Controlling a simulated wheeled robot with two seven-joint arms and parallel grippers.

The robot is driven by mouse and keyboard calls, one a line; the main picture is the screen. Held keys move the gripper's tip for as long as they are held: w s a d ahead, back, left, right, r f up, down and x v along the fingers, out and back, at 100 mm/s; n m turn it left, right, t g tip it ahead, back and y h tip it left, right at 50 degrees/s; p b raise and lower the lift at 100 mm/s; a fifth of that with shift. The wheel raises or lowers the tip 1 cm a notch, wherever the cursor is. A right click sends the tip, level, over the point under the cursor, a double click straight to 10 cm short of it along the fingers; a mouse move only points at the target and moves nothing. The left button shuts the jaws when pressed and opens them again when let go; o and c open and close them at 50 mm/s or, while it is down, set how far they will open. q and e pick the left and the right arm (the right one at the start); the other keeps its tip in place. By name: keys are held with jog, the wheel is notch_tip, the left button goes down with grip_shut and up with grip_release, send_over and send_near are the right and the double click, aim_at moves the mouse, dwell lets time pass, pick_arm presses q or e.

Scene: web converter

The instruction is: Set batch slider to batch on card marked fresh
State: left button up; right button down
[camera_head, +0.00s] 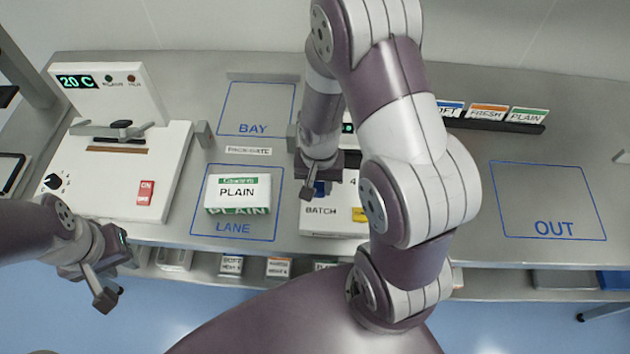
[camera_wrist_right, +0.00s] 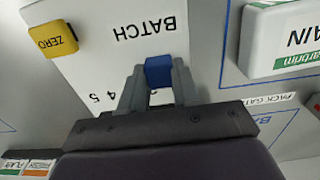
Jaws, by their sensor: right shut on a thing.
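The white batch panel (camera_head: 315,222) reads BATCH and has a blue slider knob (camera_wrist_right: 159,71). My right gripper (camera_wrist_right: 158,88) is shut on the knob, one grey finger on each side. In the head view the right gripper (camera_head: 320,185) sits over the panel, and my arm hides much of it. The digits 4 and 5 show beside the fingers in the wrist view; other digits are hidden. The orange card marked FRESH (camera_head: 487,112) stands in a dark rack between two other cards; no batch number is readable on it. My left gripper (camera_head: 115,280) hangs at the front left, its jaw gap unclear.
A PLAIN pack (camera_head: 238,192) lies in the LANE outline. The BAY (camera_head: 258,105) and OUT (camera_head: 547,200) outlines look empty. A white machine (camera_head: 125,175) with a red ON switch stands left. A yellow ZERO button (camera_wrist_right: 53,39) is on the batch panel.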

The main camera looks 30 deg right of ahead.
jog(key=shift+s+d, duration=0.3)
jog(key=shift+d, duration=0.25)
jog(key=shift+s+d, duration=0.3)
jog(key=shift+d, duration=0.25)
jog(key=shift+a, duration=0.15)
jog(key=c, duration=0.9)
grip_release()
jog(key=shift+w+a, duration=0.2)
jog(key=shift+o, duration=0.5)
jog(key=shift+a, duration=0.1)
notch_tip(320, 180, up, 13)
jog(key=shift+f, duration=0.15)
